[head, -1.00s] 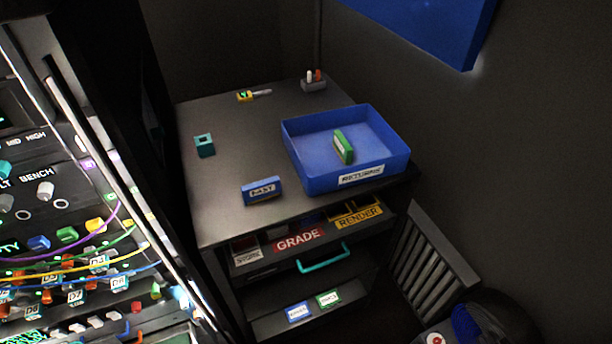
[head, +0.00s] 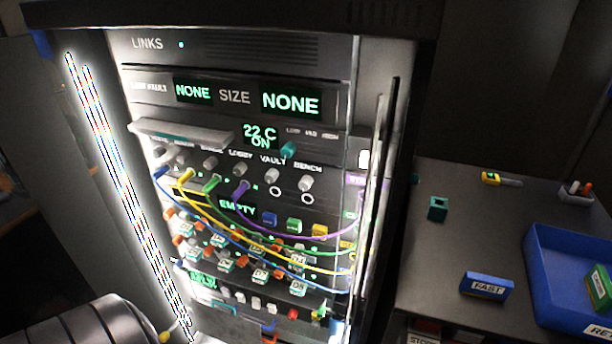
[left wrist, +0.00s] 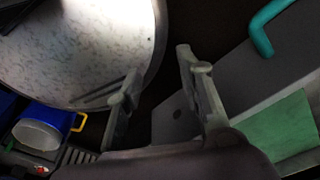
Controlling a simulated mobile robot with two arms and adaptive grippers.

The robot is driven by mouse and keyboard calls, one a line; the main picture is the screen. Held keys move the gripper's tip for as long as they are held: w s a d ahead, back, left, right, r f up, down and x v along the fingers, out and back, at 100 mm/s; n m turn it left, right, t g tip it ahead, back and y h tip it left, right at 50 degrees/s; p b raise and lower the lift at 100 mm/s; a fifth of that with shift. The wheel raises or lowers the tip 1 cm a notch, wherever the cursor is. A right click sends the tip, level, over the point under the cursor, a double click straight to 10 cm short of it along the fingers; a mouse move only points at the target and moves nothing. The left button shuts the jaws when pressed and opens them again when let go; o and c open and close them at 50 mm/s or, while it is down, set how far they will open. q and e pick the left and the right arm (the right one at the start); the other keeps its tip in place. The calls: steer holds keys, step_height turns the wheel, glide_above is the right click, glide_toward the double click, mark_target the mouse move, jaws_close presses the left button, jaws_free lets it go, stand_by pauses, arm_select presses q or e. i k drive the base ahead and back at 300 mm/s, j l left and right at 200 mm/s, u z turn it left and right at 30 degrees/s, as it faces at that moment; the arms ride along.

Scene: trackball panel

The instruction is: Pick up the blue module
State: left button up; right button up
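A small blue block (head: 269,219) also sits in the rack beside the EMPTY display. My left gripper (left wrist: 158,60) shows in the left wrist view, its two fingers apart with nothing between them. The blue FAST module is not visible in that view. Neither gripper shows in the head view.
The rack (head: 235,55), with looping coloured cables, stands left of the table (head: 425,255). The table also holds a teal block (head: 438,208), a yellow tool (head: 497,179) and the blue tray (head: 545,290) with a green module (head: 600,287). A teal handle (left wrist: 262,35) shows near my left gripper.

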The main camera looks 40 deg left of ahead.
mark_target(493, 289)
steer(key=k+l, duration=0.25)
steer(key=k, duration=0.15)
steer(key=k+l, duration=0.3)
steer(key=k, duration=0.15)
steer(key=k+l+u, duration=0.1)
steer(key=u, duration=1.5)
steer(key=z, duration=1.35)
